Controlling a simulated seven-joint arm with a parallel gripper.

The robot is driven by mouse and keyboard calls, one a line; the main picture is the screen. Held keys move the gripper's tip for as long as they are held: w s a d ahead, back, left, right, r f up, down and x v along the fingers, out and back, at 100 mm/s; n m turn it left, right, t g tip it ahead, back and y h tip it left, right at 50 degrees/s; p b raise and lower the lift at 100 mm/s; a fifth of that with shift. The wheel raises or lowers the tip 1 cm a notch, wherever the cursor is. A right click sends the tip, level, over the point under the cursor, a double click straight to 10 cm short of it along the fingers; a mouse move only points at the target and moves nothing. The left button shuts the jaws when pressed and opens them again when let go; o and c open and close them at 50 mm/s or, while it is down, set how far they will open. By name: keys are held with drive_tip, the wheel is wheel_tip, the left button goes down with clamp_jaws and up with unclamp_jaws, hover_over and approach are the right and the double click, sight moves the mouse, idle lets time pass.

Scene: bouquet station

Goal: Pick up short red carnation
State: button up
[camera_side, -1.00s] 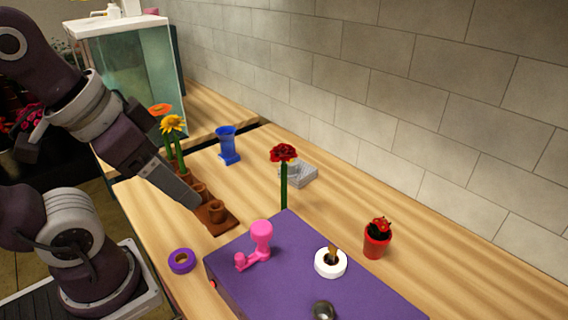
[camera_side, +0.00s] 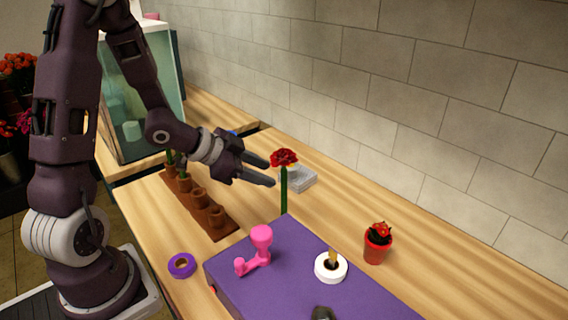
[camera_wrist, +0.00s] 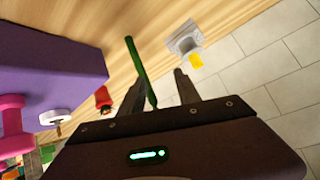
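The red carnation (camera_side: 284,157) stands upright on its green stem at the back edge of the purple box in the side view. Its lower end is hidden behind the box. In the wrist view its green stem (camera_wrist: 138,66) runs toward the space between my fingers; the bloom is not visible there. My gripper (camera_side: 271,174) is open and empty, just left of the stem and below the bloom in the side view. Its two spread fingers also show in the wrist view (camera_wrist: 160,76). I cannot tell whether either finger touches the stem.
The purple box (camera_side: 300,290) carries a pink tape dispenser-like object (camera_side: 260,245) and a white ring (camera_side: 331,267). A red pot (camera_side: 376,250) stands right. A brown rack (camera_side: 222,229) and purple roll (camera_side: 181,265) stand left.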

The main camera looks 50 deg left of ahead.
sight(282, 173)
drive_tip(key=d+h, duration=0.1)
drive_tip(key=d+r+t+h, duration=0.1)
drive_tip(key=d+t+h, duration=0.1)
drive_tip(key=shift+r+n+h, duration=0.3)
drive_tip(key=shift+n+h, duration=0.1)
drive_tip(key=x, duration=0.6)
drive_tip(key=shift+w+a, duration=0.15)
drive_tip(key=shift+w, duration=0.2)
drive_tip(key=shift+f, duration=0.1)
clamp_jaws()
